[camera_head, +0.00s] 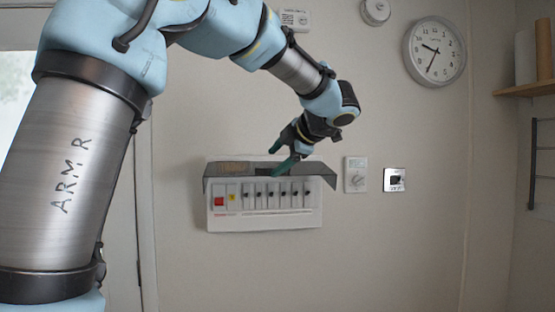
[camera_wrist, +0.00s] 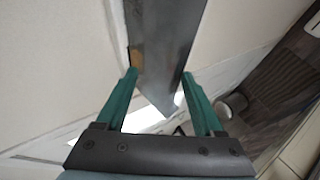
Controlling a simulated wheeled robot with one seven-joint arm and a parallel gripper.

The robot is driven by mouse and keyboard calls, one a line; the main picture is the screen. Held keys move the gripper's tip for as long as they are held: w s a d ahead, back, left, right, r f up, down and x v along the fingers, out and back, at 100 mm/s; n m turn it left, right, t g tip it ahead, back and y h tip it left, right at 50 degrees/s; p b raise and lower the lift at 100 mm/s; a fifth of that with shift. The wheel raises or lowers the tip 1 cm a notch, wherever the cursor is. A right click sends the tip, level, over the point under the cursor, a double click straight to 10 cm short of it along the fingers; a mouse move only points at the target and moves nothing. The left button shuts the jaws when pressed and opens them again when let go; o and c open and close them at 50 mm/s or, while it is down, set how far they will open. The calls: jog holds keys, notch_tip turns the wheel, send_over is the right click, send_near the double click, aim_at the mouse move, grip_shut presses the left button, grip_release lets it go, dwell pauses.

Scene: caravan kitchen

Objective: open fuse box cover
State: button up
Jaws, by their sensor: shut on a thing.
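The fuse box (camera_head: 265,218) is a white unit on the wall, with a red switch, a yellow button and a row of breakers showing. Its dark grey translucent cover (camera_head: 318,172) is swung up and sticks out from the top of the box. My gripper (camera_head: 278,158) is at the cover's upper middle, its green fingers shut on the cover. In the wrist view the cover (camera_wrist: 165,40) runs as a dark strip between the two green fingers (camera_wrist: 157,88). The exact contact at the fingertips is hard to make out.
A white wall switch (camera_head: 355,174) and a small silver-framed panel (camera_head: 395,180) are to the right of the box. A round clock (camera_head: 435,51) hangs above them. A wooden shelf (camera_head: 525,90) is at the far right. The wall below the box is clear.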

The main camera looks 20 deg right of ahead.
jog(key=b+v, duration=0.3)
jog(key=v, duration=0.7)
jog(key=shift+s+r, duration=0.2)
jog(key=shift+s, duration=0.05)
jog(key=shift+d, duration=0.1)
jog(key=shift+c, duration=0.4)
